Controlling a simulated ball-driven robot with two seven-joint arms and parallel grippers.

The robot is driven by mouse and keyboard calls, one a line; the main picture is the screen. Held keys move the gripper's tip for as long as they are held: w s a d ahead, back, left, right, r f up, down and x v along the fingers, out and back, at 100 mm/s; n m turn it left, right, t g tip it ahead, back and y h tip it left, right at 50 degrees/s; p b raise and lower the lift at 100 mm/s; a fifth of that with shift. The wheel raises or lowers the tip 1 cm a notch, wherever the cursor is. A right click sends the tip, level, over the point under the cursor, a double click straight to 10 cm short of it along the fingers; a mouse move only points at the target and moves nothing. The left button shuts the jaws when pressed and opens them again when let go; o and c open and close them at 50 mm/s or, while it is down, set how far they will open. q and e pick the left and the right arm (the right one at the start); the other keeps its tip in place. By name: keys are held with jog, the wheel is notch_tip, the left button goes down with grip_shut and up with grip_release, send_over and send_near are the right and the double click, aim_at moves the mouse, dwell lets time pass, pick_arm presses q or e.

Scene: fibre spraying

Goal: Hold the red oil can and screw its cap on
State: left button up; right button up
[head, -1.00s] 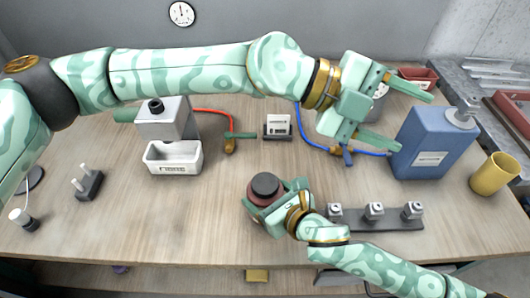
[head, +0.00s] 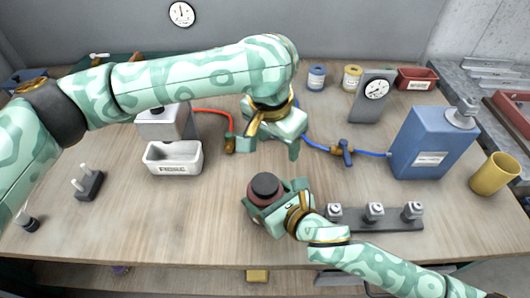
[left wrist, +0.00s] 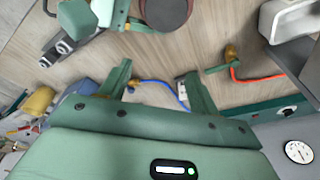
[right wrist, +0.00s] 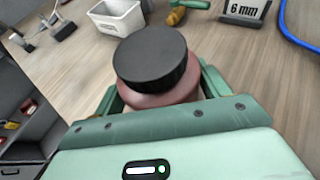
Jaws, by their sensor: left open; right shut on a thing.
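The red oil can (head: 256,202) stands at the middle front of the table, with the black cap (head: 265,184) sitting on its top. My right gripper (head: 270,200) is shut around the can's body. In the right wrist view the cap (right wrist: 152,58) covers the top of the can (right wrist: 166,97); whether it is screwed tight I cannot tell. My left gripper (head: 268,146) is open and empty, pointing down beyond the can and apart from it. In the left wrist view the cap (left wrist: 166,8) is cut off at the top edge, beyond the open fingers.
A blue canister (head: 436,140) and a yellow cup (head: 493,174) stand at the right. A rack with metal pieces (head: 385,225) lies right of the can. A white bin (head: 173,169) is at the left. A blue hose with a brass valve (head: 345,148) lies behind.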

aim_at(265, 183)
pick_arm(q)
jog(key=s+a+g, duration=0.1)
jog(key=s+a+m+g+y, duration=0.1)
jog(key=s, duration=0.1)
jog(key=shift+s+a+f, duration=0.15)
jog(key=shift+a+f, duration=0.05)
jog(key=shift+f, duration=4)
